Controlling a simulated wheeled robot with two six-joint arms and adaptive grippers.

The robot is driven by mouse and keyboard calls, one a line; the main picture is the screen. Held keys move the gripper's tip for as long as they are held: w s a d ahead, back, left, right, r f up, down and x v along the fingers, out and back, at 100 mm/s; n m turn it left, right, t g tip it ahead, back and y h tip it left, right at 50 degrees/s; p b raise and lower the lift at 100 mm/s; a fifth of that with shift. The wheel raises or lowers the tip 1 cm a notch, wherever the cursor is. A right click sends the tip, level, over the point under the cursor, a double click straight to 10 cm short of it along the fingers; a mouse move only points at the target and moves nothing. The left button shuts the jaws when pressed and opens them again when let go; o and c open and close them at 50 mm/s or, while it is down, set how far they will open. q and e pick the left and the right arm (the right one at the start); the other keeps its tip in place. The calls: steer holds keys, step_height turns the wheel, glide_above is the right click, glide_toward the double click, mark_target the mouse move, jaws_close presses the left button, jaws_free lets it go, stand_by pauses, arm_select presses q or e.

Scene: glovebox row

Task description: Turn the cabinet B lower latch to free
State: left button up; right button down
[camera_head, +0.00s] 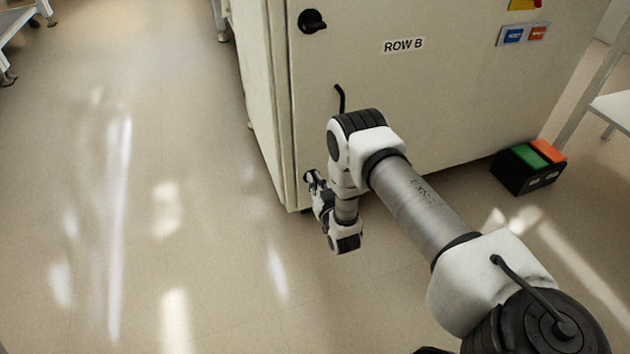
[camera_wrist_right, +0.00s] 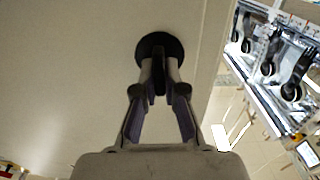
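The cream cabinet labelled ROW B (camera_head: 440,90) stands at the upper middle of the head view. Its lower latch (camera_wrist_right: 160,47) is a black round base with a narrow handle, seen in the right wrist view on the pale door near its edge. My right gripper (camera_head: 317,188) is at the lower left of the door. In the wrist view its two fingers (camera_wrist_right: 160,82) stand on either side of the latch handle and appear closed on it. The handle looks upright in that view. My arm and gripper hide most of the latch in the head view. My left gripper is not in view.
An upper black latch (camera_head: 312,21) sits higher on the same door edge. A black box with green and orange tops (camera_head: 529,166) is on the floor at the cabinet's right. A white table (camera_head: 612,108) stands at far right. The floor at left (camera_head: 140,200) is clear.

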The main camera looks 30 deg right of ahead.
steer(key=shift+p, duration=0.3)
steer(key=n+p, duration=0.2)
steer(key=n, duration=0.1)
steer(key=shift+a+r+n+p, duration=0.1)
steer(key=shift+a+n+p, duration=0.1)
steer(key=shift+n+p, duration=0.1)
steer(key=n+p, duration=0.1)
steer(key=n, duration=0.3)
steer(key=f+n+p, duration=0.1)
steer(key=n+p, duration=0.1)
steer(key=n, duration=0.3)
steer(key=n+p, duration=0.2)
steer(key=n, duration=0.3)
steer(key=shift+w+a+f, duration=0.1)
steer(key=shift+a+f, duration=0.05)
steer(key=shift+a, duration=0.2)
steer(key=shift+n, duration=0.3)
steer(key=c, duration=1.2)
jaws_free()
steer(key=shift+c, duration=0.2)
